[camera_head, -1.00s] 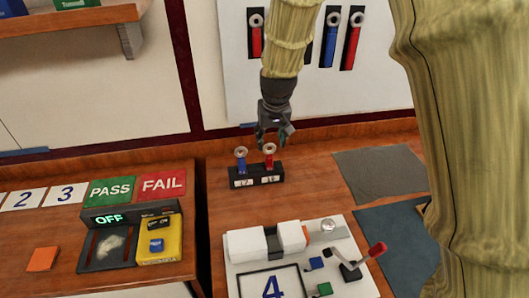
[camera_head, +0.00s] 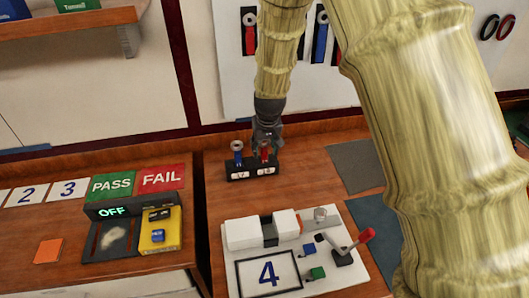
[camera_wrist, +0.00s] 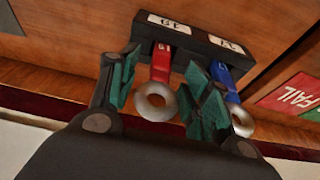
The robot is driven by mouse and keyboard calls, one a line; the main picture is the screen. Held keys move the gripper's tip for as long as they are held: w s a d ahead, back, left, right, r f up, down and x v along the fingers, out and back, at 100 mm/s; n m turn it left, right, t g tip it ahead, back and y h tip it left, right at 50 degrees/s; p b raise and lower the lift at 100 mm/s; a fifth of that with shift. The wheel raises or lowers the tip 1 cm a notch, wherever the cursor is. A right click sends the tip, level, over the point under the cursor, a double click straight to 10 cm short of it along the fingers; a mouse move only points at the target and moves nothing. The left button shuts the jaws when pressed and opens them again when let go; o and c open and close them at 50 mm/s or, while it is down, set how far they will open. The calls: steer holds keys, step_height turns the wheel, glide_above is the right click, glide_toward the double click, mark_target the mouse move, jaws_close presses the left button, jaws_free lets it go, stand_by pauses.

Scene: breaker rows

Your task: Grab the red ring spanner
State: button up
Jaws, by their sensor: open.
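The red ring spanner (camera_head: 264,150) stands upright in the right slot of a small black holder (camera_head: 238,175) on the table. A blue ring spanner (camera_head: 238,158) stands in the left slot. My gripper (camera_head: 266,145) is at the red spanner's ring and partly hides it. In the wrist view my gripper (camera_wrist: 165,95) is open, with green finger pads on either side of the red spanner (camera_wrist: 161,66). Its metal ring (camera_wrist: 156,101) lies between the pads. The blue spanner (camera_wrist: 222,76) is outside, close behind the right-hand pad.
More spanners hang on the back wall panel, such as a blue one (camera_head: 320,42). A white board (camera_head: 235,270) with blocks and a red-knobbed lever (camera_head: 366,235) lies in front. PASS (camera_head: 111,184) and FAIL (camera_head: 161,179) cards are at left. Grey mats lie at right.

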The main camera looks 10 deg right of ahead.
steer(key=shift+w+f, duration=0.35)
steer(key=shift+f, duration=0.65)
steer(key=shift+s+f, duration=0.1)
steer(key=shift+w+f, duration=0.2)
steer(key=shift+c, duration=0.2)
steer(key=shift+r, duration=0.1)
jaws_close()
